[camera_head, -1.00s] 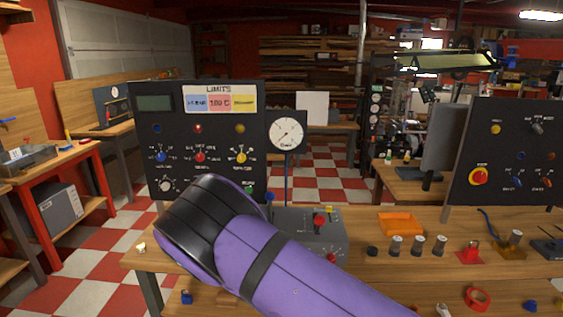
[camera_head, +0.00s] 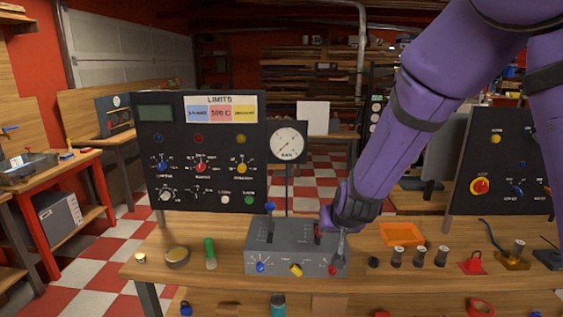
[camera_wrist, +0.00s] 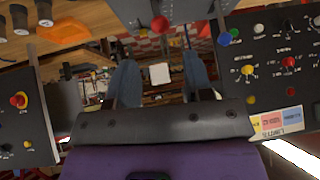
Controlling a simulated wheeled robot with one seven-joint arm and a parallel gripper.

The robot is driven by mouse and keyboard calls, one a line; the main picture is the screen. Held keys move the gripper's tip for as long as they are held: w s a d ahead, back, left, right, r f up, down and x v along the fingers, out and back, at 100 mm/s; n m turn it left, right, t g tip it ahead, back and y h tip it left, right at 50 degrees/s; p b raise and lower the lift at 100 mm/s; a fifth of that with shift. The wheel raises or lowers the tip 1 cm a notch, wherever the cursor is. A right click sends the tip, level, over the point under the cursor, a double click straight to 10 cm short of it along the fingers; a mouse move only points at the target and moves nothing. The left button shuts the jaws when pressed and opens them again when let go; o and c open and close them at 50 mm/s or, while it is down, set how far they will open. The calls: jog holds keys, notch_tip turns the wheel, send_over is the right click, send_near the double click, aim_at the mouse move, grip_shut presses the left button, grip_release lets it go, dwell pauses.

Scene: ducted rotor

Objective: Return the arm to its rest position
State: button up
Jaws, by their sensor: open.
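My purple arm comes down from the upper right in the head view. My gripper (camera_head: 340,243) is at its lower end, in front of or beside the right end of a grey control box (camera_head: 262,262). I cannot tell whether it touches the box. In the wrist view my gripper (camera_wrist: 159,62) shows two blue-grey fingers spread wide with nothing between them. The wrist picture is upside down, with the grey box (camera_wrist: 185,10) and its red knob at the top edge.
A black panel (camera_head: 185,181) with knobs and a gauge (camera_head: 287,142) stands behind the box. An orange tray (camera_head: 400,234), several metal cylinders and a second panel (camera_head: 497,170) are to the right. A green-handled item (camera_head: 210,250) and a round tin (camera_head: 177,257) lie left.

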jog(key=s+d+r+g+y, duration=0.1)
jog(key=s+d+r, duration=0.4)
jog(key=s+r, duration=0.25)
jog(key=s+d+r+y, duration=0.1)
jog(key=s+d+r, duration=0.45)
jog(key=r, duration=0.35)
jog(key=s+d+r+h, duration=0.1)
jog(key=s+d+r, duration=0.1)
jog(key=s, duration=0.7)
jog(key=s+d+r+g+h, duration=0.1)
jog(key=s+d, duration=0.3)
jog(key=s, duration=0.5)
jog(key=shift+d+r+g+h, duration=0.35)
jog(key=shift+r+h, duration=0.15)
jog(key=shift+r, duration=0.15)
